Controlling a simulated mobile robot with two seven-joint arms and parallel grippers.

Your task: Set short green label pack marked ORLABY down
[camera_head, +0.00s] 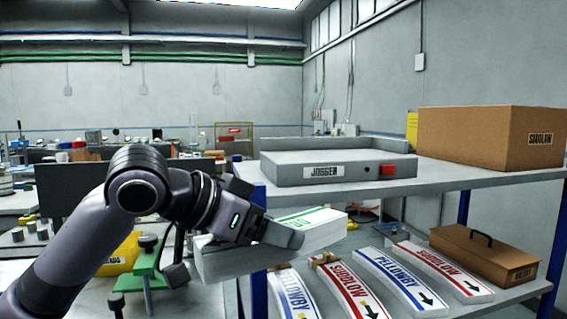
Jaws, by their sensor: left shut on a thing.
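My left gripper (272,230) is shut on the short green label pack (322,228), a thick white stack with green print on its top face. The pack is held in front of the shelf unit, below its upper shelf and left of the packs on the lower level. The gripper and wrist cover part of its top, so the name on it cannot be read. Whether its underside touches anything cannot be told. My right gripper is not in view.
Several white packs with blue or red print, including a blue one (388,281), lie on the lower shelf (520,291) beside a brown toolbox (487,258). The upper shelf (437,178) bears a grey JOGGER tray (287,171) and a cardboard box (470,137).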

